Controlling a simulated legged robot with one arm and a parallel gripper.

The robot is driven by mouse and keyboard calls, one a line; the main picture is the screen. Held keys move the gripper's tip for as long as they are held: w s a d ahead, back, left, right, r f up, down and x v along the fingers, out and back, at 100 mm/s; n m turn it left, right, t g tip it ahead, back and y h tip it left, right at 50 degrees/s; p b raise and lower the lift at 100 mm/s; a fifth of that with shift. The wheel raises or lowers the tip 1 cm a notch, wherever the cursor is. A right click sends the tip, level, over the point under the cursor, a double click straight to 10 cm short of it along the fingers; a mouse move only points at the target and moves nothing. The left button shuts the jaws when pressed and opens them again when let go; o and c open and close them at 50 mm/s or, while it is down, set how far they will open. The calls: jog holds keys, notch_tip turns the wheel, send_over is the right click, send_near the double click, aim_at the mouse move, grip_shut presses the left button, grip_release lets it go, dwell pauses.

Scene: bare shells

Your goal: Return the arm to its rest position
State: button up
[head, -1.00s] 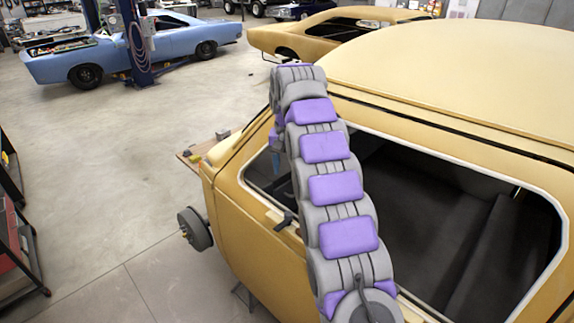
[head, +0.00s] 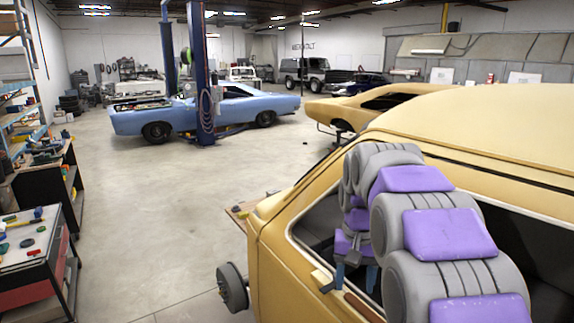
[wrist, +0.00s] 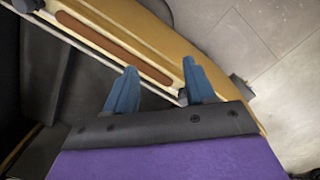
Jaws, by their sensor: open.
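My arm is grey with purple pads and fills the lower right of the head view. It is bent back close to the camera, beside the yellow car body (head: 290,225). My gripper (head: 356,284) hangs below the arm's bend, with its blue fingers pointing down by the car's window frame. In the wrist view my gripper (wrist: 160,70) has its two blue fingers apart with nothing between them. The yellow car body (wrist: 225,75) and a brown strip (wrist: 100,36) on its sill lie just beyond the fingertips. I cannot tell whether the fingers touch the car.
A wheel hub (head: 232,288) sticks out from the car body. A black cart with tools on top (head: 35,235) stands at the left. A blue car (head: 205,115) and blue lift post (head: 203,80) are farther back. The concrete floor (head: 165,205) between is clear.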

jog(key=s+f+b, duration=0.4)
jog(key=s+f, duration=0.4)
jog(key=s, duration=0.3)
jog(key=s+f+n+b, duration=0.1)
jog(key=s+f+b, duration=0.4)
jog(key=s+f, duration=0.3)
jog(key=s+f+n+g+b, duration=0.1)
jog(key=s+f+b, duration=0.4)
jog(key=s, duration=1)
notch_tip(320, 180, down, 4)
jog(key=shift+a+r, duration=0.15)
jog(key=shift+a, duration=0.1)
